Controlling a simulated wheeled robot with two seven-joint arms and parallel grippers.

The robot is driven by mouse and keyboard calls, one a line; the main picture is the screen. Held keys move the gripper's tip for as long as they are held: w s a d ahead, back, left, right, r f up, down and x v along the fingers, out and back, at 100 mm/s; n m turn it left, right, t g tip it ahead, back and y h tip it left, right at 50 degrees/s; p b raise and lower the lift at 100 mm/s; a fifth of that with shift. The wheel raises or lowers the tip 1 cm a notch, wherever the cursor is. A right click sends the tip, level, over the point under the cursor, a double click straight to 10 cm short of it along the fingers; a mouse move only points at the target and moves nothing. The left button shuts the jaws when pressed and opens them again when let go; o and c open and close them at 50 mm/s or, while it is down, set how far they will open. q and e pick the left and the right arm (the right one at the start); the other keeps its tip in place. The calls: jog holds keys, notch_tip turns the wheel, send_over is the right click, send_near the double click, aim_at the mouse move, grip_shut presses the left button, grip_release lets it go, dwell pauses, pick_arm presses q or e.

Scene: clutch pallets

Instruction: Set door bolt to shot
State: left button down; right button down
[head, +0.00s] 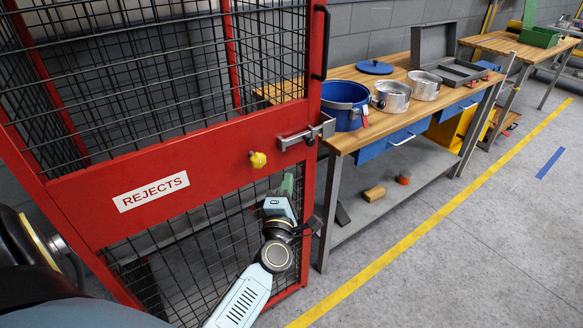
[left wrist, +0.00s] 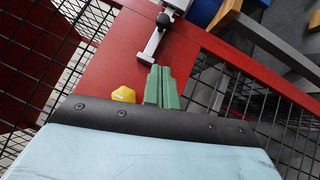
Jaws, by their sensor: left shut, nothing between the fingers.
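The door bolt (head: 305,133) is a grey metal bar mounted across the right edge of the red cage door (head: 90,215), which bears a REJECTS sign. In the left wrist view the bolt (left wrist: 153,43) shows at the top with a dark round knob. I cannot tell whether it is shot. A yellow knob (head: 258,160) sits on the door left of the bolt, and it also shows in the left wrist view (left wrist: 123,94). My left gripper (head: 287,184) is below the bolt, in front of the mesh; its green fingers (left wrist: 161,87) are shut, empty and apart from the bolt. My right gripper is out of view.
A wooden-topped workbench (head: 448,100) stands right of the door with a blue pot (head: 343,105), two metal pots (head: 391,97) and a grey open case (head: 445,68). A black pull handle (head: 321,42) is above the bolt. The floor beyond the yellow line is clear.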

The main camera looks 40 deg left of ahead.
pick_arm(q)
jog(key=shift+v, duration=1.5)
jog(key=s+d+f+m+g+h, duration=0.1)
jog(key=d+f+m+h, duration=0.3)
jog(key=f, duration=0.5)
jog(key=s+d+f+m+g+h, duration=0.1)
jog(key=s+d+f+m+h, duration=0.15)
jog(key=f+m, duration=0.6)
jog(key=s+d+f+m+g+h, duration=0.25)
jog(key=s+f, duration=0.25)
jog(key=f, duration=0.3)
jog(key=s+d+f+m+g+h, duration=0.1)
jog(key=s+d+f+m+g, duration=0.2)
jog(key=f, duration=0.6)
jog(key=s+a+f+m+g, duration=0.1)
jog(key=s+f+m+g, duration=0.2)
jog(key=s, duration=0.7)
jog(key=s+a+f+m+g, duration=0.1)
jog(key=s+f+m+g, duration=0.2)
jog(key=s+f, duration=0.3)
jog(key=s+a+f+m+g+y, duration=0.1)
jog(key=s+f+m+g, duration=0.2)
jog(key=s, duration=1.2)
notch_tip(320, 180, down, 2)
jog(key=shift+a+f+m, duration=0.15)
jog(key=shift+a+m, duration=0.15)
jog(key=shift+m, duration=0.3)
